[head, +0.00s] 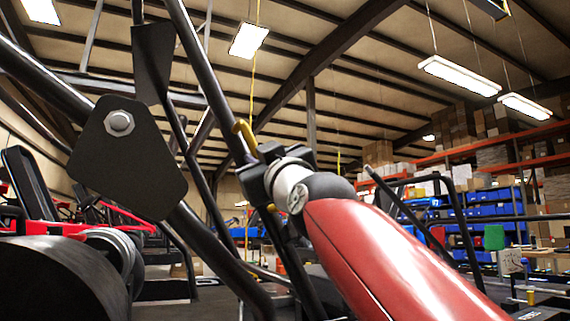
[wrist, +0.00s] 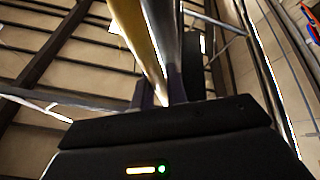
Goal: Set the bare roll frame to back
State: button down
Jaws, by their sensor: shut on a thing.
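The bare roll frame (head: 205,62) is made of black tubes, and one tube slopes from the top of the head view down to my gripper. My gripper (head: 242,150) is shut on this tube. In the wrist view, the grey-looking tube (wrist: 166,38) runs up and away from between the fingers of my gripper (wrist: 163,98). A yellow bar (wrist: 136,34) lies close beside it, and a yellow curved piece (head: 244,136) shows at the gripper in the head view. The fingertips and exact contact are partly hidden.
A black plate with a large bolt (head: 128,155) and thick black tubes fill the near left. Shelving with blue bins (head: 490,212) and boxes stands at the back right. Lamps (head: 459,75) hang from the roof.

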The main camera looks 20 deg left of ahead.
jog(key=shift+s+a, duration=0.1)
jog(key=shift+s, duration=0.25)
jog(key=shift+a+f+n, duration=0.25)
jog(key=shift+f+n, duration=0.05)
jog(key=shift+n, duration=0.1)
jog(key=shift+a+f, duration=0.1)
jog(key=shift+f, duration=0.05)
jog(key=c, duration=1.4)
grip_release()
jog(key=shift+s+g, duration=0.2)
jog(key=shift+g, duration=0.1)
jog(key=shift+b, duration=0.3)
jog(key=b+v, duration=0.6)
jog(key=v, duration=0.1)
jog(key=shift+s+d+f, duration=0.2)
jog(key=shift+f, duration=0.05)
